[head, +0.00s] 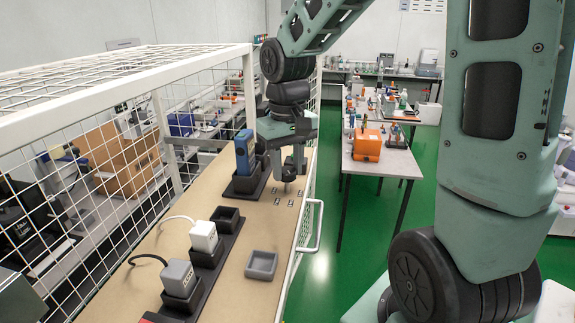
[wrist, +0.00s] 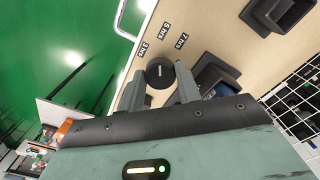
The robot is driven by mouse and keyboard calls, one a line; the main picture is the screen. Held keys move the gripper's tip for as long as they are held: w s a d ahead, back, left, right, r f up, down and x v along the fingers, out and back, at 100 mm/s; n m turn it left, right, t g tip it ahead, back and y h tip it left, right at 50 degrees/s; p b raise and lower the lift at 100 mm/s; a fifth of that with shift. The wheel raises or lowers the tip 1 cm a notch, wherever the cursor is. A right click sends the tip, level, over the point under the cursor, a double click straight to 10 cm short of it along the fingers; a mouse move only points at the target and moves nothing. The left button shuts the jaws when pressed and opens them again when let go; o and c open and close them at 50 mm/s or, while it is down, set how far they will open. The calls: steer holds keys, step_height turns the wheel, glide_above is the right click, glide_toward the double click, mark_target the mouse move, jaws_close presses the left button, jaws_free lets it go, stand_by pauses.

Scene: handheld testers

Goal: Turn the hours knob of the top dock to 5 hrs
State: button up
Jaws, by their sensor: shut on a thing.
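The hours knob (wrist: 160,74) is a round black dial with a short white mark on its face. My gripper (wrist: 159,71) has one finger on each side of it and is shut on it. The 3 HRS label (wrist: 143,47), 5 HRS label (wrist: 165,31) and 7 HRS label (wrist: 181,41) lie on the board just beyond the knob. I cannot tell which label the mark points at. In the head view my gripper (head: 290,168) is down at the far end of the bench, beside the top dock (head: 241,189), which holds a blue tester (head: 244,152).
Nearer on the tan bench (head: 235,298) are a white tester (head: 204,236) and a grey tester (head: 178,278) in docks, with cables. An empty grey tray (head: 261,264) sits to their right. A white wire cage (head: 95,130) runs along the left; a rail (head: 315,225) edges the right.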

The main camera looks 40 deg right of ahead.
mark_target(288, 170)
steer(key=shift+w+r, duration=0.1)
steer(key=o, duration=1)
step_height(288, 170, up, 17)
steer(key=b, duration=0.3)
steer(key=shift+r, duration=0.15)
